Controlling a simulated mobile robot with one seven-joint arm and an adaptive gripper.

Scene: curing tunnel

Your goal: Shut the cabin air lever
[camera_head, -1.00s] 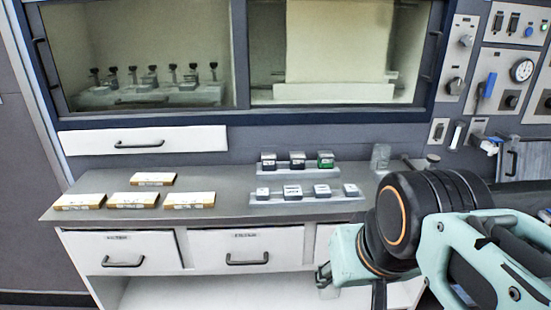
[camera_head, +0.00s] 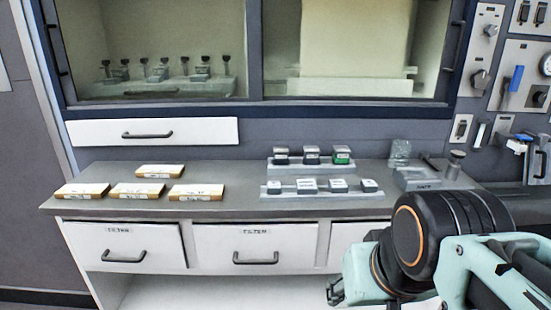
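A blue-handled lever (camera_head: 514,80) stands upright on a light grey wall panel at the right. Its label is too small to read, so I cannot tell whether it is the cabin air lever. My gripper (camera_head: 335,291) shows only in part at the lower middle, in front of the bench drawers. It is well left of and below the blue lever. My black and teal arm comes in from the lower right. The fingers are too hidden and small to show their opening.
A grey bench (camera_head: 230,205) spans the middle, with several filter boxes (camera_head: 137,191) and small blocks on stands (camera_head: 307,186). A glass-fronted cabinet (camera_head: 150,45) is above. Knobs and switches (camera_head: 479,82) sit near the lever. A clear cup (camera_head: 400,152) stands at the bench's back right.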

